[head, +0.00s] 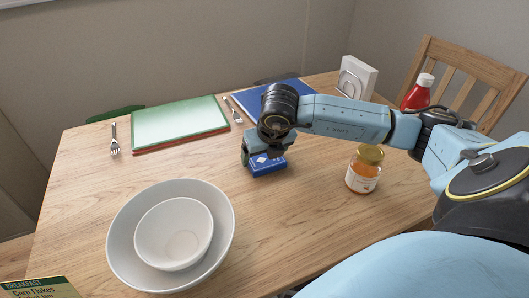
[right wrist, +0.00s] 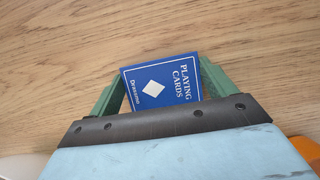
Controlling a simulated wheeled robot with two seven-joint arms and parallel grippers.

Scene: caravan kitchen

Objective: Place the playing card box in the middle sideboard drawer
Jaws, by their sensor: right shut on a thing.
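The playing card box (head: 268,165) is small and blue with a white diamond, and it is on or just above the wooden table. My right gripper (head: 262,155) comes down over it from above and is shut on it. In the right wrist view the box (right wrist: 162,83) sits between the two green fingers of the gripper (right wrist: 160,88), with its lettering facing the camera. I cannot tell whether the box still touches the table. The sideboard and its middle drawer are not in view. My left gripper is not in view.
A jar (head: 365,169) stands right of the box. Nested bowls (head: 120,235) are at the front left. Behind are a green placemat (head: 180,122), a blue one (head: 262,98), forks, a napkin holder (head: 356,80) and a red bottle (head: 418,94). A chair (head: 470,70) stands at the right.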

